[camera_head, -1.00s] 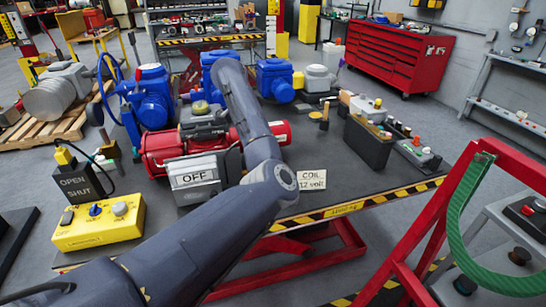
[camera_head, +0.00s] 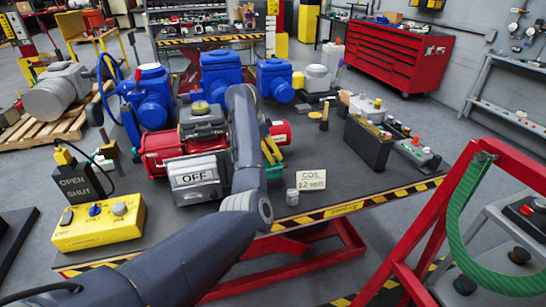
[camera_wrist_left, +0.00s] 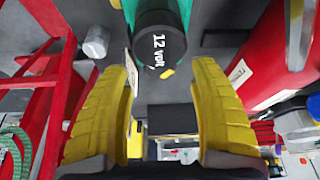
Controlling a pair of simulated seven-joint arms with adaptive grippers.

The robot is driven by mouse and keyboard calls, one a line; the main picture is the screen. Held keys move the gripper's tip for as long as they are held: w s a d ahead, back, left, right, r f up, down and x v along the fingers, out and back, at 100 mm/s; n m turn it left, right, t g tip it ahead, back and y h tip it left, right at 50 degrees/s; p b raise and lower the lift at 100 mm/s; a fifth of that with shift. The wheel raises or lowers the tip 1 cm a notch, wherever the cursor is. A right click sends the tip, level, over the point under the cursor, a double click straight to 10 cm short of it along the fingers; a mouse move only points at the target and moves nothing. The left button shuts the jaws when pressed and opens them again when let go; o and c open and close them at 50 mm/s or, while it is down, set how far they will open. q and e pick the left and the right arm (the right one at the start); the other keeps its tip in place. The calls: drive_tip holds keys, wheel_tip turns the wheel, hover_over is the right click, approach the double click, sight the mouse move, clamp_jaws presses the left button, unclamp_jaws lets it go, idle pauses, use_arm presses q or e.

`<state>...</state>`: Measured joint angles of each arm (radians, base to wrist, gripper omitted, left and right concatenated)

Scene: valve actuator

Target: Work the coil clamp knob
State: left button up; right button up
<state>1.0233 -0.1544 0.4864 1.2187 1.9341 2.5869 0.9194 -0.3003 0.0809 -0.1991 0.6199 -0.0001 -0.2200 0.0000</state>
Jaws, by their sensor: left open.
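My left gripper (camera_head: 273,150) is partly hidden behind my own arm, beside the right part of the red valve actuator (camera_head: 155,146). In the left wrist view, its two yellow fingers (camera_wrist_left: 163,85) stand wide apart with nothing between the tips. Beyond them is a black cylinder marked "12 volt" (camera_wrist_left: 160,50), with a teal-green body behind it. The red housing (camera_wrist_left: 268,65) is at right. I cannot pick out the clamp knob for certain. A small grey cylinder (camera_head: 292,197) stands on the bench near the "COIL 12 volt" card (camera_head: 312,181). My right gripper is not in view.
A grey box marked "OFF" (camera_head: 194,177) stands in front of the actuator. A yellow switch box (camera_head: 98,222) is at left. Blue actuators (camera_head: 220,75) line the back. A dark bin (camera_head: 368,142) is at right. A red frame (camera_head: 425,225) stands off the bench's right side.

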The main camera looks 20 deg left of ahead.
use_arm(q)
drive_tip(key=shift+x, duration=1.35)
drive_tip(key=c, duration=1.3)
